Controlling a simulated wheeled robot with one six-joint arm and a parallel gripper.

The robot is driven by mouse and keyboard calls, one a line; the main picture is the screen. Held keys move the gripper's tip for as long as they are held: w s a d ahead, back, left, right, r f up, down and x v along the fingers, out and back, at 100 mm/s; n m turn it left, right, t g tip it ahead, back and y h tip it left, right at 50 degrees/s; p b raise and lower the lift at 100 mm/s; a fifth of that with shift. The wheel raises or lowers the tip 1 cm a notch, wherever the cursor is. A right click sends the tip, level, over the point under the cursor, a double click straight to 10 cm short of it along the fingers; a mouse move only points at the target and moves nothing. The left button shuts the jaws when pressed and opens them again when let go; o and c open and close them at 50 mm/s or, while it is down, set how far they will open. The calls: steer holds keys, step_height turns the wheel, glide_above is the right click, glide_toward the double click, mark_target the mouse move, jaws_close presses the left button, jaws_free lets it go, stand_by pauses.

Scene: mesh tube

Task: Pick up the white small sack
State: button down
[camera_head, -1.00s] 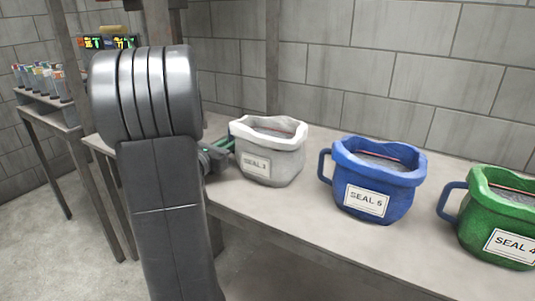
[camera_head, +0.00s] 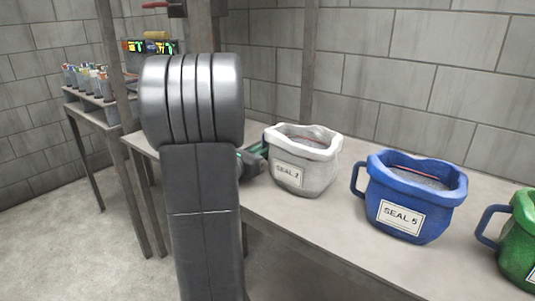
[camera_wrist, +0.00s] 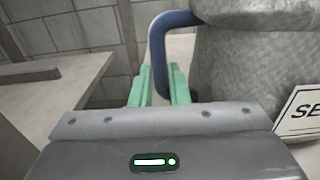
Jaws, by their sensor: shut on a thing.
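The white small sack (camera_head: 318,178) stands upright on the bench, with a pale rolled rim, dark contents and a "SEAL" label on its front. My gripper (camera_head: 254,160) is at its left side in the head view, partly hidden by my arm. In the wrist view, the grey sack body (camera_wrist: 250,75) fills the right side, and its dark blue handle (camera_wrist: 157,50) loops out to the left. My gripper's green fingers (camera_wrist: 160,76) are shut on the lower upright part of that handle. I cannot see any gap under the sack.
A blue sack (camera_head: 413,205) labelled "SEAL 5" and a green sack (camera_head: 521,240) stand to the right on the bench (camera_head: 330,232). A block wall (camera_head: 420,80) is behind. A side table with several small containers (camera_head: 88,80) is at the left.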

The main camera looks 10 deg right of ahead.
step_height(320, 180, up, 10)
steer(key=p, duration=0.3)
stand_by(0.7)
steer(key=shift+a, duration=0.1)
